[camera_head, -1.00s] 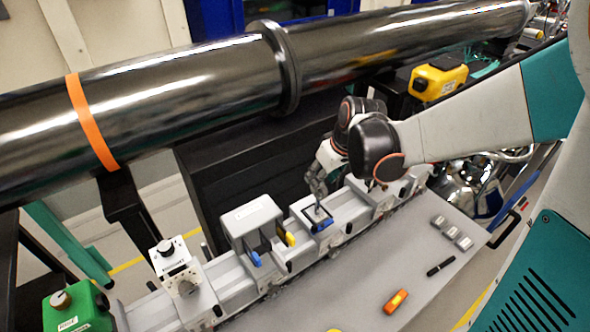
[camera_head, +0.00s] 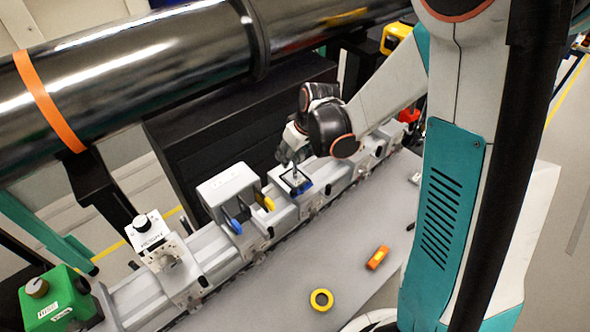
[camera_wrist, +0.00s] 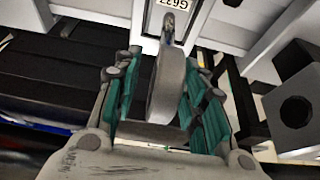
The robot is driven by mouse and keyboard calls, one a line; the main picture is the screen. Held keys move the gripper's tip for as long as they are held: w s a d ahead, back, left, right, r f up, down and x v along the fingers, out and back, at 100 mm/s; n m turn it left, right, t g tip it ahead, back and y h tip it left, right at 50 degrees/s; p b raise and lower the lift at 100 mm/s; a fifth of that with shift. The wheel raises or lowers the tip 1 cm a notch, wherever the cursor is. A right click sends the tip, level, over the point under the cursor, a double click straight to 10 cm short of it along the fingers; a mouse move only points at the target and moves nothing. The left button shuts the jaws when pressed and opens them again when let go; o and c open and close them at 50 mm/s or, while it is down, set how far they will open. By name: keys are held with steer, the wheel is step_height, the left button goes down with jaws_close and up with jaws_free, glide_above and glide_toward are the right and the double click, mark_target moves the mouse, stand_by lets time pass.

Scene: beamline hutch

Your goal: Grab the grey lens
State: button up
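The grey lens (camera_wrist: 165,88) is a thick disc seen nearly edge-on in the wrist view. It stands between the two teal-padded fingers of my gripper (camera_wrist: 166,95), and a small metal post shows at its upper end. The fingers are spread on both sides of it, with a narrow gap at the left; contact at the right is unclear. In the head view my gripper (camera_head: 292,157) is low over a rail mount with a dark frame and blue clamp (camera_head: 304,187). I cannot make out the lens there.
A grey rail mount with blue and yellow knobs (camera_head: 228,186) stands left of my gripper. A white knobbed unit (camera_head: 153,240) and green box (camera_head: 55,300) are farther left. Yellow tape (camera_head: 321,300) and an orange item (camera_head: 378,257) lie on the table. A large pipe (camera_head: 130,75) runs behind.

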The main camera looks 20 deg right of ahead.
steer(key=shift+c, duration=0.5)
jaws_close()
steer(key=shift+r, duration=0.1)
